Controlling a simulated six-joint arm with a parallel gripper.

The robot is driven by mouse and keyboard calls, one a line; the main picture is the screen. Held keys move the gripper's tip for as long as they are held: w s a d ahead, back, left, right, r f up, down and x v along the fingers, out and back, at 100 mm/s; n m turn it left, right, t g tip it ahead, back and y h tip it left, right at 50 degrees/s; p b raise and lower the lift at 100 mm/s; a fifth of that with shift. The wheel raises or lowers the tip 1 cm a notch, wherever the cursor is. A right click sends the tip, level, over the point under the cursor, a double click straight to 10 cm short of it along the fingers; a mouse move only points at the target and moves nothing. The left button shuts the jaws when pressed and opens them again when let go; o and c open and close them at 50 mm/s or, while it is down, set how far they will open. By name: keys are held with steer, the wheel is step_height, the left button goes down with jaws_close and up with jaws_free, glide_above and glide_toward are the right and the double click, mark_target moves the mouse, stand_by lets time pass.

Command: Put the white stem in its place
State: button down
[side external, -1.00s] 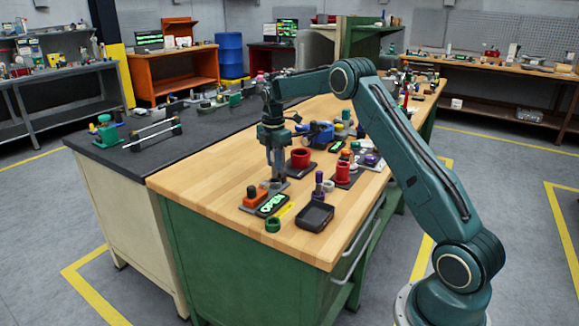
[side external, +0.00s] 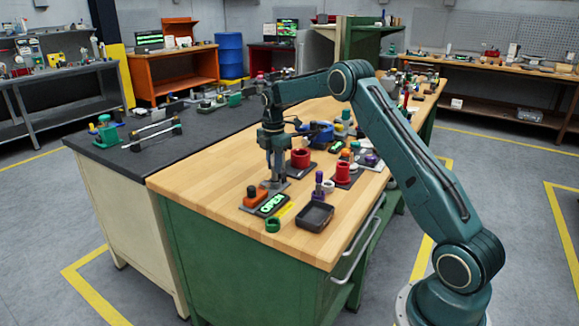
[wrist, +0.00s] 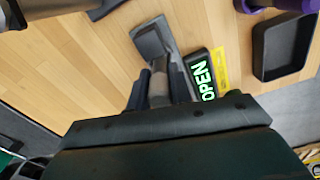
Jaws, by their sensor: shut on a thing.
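My gripper (wrist: 158,82) points down and is shut on a short round piece, the stem (wrist: 158,88), which looks grey in the shade rather than clearly white. In the side view my gripper (side external: 276,176) is low over a small grey plate (side external: 283,185) near the front left of the wooden bench. The same grey plate shows in the wrist view (wrist: 152,42), with a raised block on it, just beyond the stem. The stem's lower end is partly hidden, so I cannot tell whether it touches the plate.
A dark sign reading OPEN (wrist: 203,75) lies just right of the fingers. A black tray (side external: 315,216), a purple part (side external: 318,186), a green ring (side external: 272,225) and an orange block (side external: 254,198) stand close by.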

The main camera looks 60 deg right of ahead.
steer(key=shift+f, duration=0.6)
steer(key=c, duration=1.2)
jaws_free()
steer(key=shift+f, duration=0.1)
step_height(320, 180, up, 13)
steer(key=shift+f, duration=0.1)
steer(key=shift+r, duration=0.55)
steer(key=shift+a, duration=0.1)
